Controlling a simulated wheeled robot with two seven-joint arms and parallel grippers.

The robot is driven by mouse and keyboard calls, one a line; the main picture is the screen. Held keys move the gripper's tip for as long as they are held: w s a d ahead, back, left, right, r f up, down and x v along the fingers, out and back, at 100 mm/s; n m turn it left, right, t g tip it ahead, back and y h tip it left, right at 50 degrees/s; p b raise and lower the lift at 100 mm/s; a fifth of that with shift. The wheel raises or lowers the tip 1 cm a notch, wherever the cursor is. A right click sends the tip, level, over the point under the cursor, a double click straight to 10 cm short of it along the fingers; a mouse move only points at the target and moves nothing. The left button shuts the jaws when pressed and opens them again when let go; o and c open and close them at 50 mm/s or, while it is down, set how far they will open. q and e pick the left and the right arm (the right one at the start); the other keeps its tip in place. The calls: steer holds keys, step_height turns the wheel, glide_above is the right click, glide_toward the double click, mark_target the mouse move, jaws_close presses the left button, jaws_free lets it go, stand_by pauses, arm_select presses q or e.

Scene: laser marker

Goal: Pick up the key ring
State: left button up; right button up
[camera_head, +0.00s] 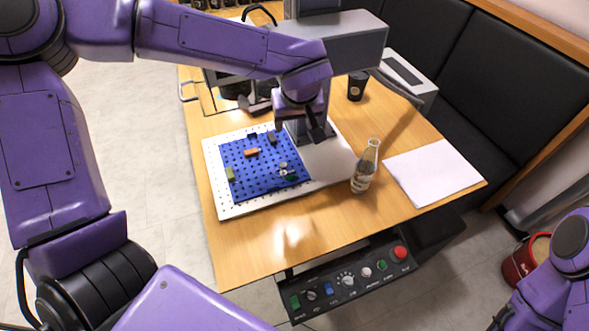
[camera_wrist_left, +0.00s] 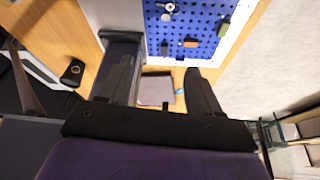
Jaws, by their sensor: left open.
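A small silver, ring-like item that looks like the key ring (camera_head: 284,168) lies on the blue perforated plate (camera_head: 240,188), towards its right side. In the left wrist view a silver round piece (camera_wrist_left: 167,8) shows at the top edge, on the blue plate. It is too small to make out keys. My left gripper (camera_head: 298,127) is open and empty, above the far right edge of the plate, beyond the silver item. Its two fingers also show in the left wrist view (camera_wrist_left: 158,58), apart with nothing between them. My right gripper is out of view.
An orange block (camera_head: 251,152), an olive block (camera_head: 230,174) and small dark blocks (camera_head: 271,137) sit on the plate. A glass bottle (camera_head: 364,172) stands to the right, near white paper (camera_head: 434,172). The grey machine column is close to my left gripper. The table's front is clear.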

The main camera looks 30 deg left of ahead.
arm_select(q)
steer(key=b, duration=1.6)
glide_toward(291, 176)
step_height(291, 176, up, 2)
steer(key=s, duration=0.1)
steer(key=x, duration=0.5)
steer(key=b+x, duration=0.1)
steer(key=x, duration=0.4)
steer(key=shift+w+d+f, duration=0.1)
steer(key=shift+w+d, duration=0.1)
steer(key=c, duration=1.2)
